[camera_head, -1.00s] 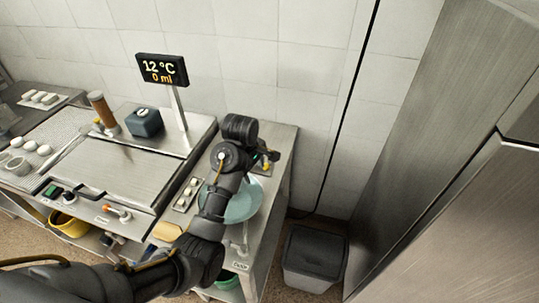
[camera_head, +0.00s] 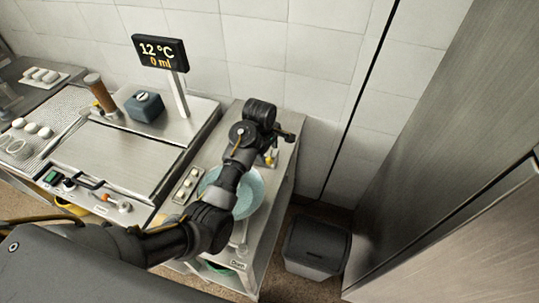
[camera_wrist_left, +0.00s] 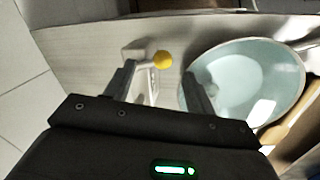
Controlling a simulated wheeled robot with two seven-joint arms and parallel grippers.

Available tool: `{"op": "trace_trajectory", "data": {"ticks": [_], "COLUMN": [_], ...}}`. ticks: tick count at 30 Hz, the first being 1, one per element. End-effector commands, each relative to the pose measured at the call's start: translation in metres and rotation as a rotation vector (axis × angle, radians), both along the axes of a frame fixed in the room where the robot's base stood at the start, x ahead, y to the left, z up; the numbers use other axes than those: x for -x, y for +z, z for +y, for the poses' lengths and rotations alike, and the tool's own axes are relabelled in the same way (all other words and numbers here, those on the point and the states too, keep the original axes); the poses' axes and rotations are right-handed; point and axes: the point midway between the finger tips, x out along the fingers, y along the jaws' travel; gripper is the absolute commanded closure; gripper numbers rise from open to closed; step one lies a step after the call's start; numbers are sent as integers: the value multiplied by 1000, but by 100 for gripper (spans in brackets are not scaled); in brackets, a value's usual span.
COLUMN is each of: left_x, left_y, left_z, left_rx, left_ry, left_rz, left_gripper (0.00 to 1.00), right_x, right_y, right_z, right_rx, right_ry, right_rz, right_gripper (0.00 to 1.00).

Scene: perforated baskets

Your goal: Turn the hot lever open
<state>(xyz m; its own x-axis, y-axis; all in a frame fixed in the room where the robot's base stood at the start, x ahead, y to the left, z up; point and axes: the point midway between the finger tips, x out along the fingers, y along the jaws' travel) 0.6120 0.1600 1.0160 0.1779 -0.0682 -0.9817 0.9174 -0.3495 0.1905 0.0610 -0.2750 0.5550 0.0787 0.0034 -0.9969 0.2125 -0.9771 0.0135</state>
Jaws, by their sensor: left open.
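A small lever with a round yellow knob (camera_wrist_left: 163,59) on a pale grey stem and bracket stands near the wall end of the side counter. Its yellow part also shows in the head view (camera_head: 271,158), partly hidden by my arm. I cannot read a hot mark on it. My left gripper (camera_wrist_left: 158,88) is open and empty, its two fingers either side of the lever's line, the knob just beyond the fingertips. I see no contact. In the head view my left arm reaches over the counter and mostly hides the gripper. My right gripper is not in view.
A pale blue bowl (camera_wrist_left: 242,82) sits close beside one finger. A steel machine (camera_head: 125,155) with a 12 °C display (camera_head: 160,52) stands left, with an orange-tipped lever (camera_head: 124,206) on its front. A grey bin (camera_head: 318,247) and steel cabinet (camera_head: 440,130) are right.

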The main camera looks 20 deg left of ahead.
Motion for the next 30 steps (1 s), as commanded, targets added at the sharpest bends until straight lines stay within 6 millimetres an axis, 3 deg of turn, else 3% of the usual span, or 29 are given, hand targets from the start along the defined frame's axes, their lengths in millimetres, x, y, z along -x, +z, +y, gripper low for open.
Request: {"op": "trace_trajectory", "data": {"ticks": [9, 20, 30], "left_x": [-7, -9, -9], "left_y": [-41, -47, -47], "left_z": [-1, -2, -2], "left_rx": [-1, 0, 0], "left_ry": [2, 2, 3], "left_rz": [2, -1, -1], "left_gripper": [45, 45, 87], "right_x": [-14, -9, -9], "right_y": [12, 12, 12], "right_z": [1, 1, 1], "right_rx": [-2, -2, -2], "right_ry": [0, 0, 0], "right_rz": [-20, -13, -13], "right_gripper": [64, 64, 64]}}
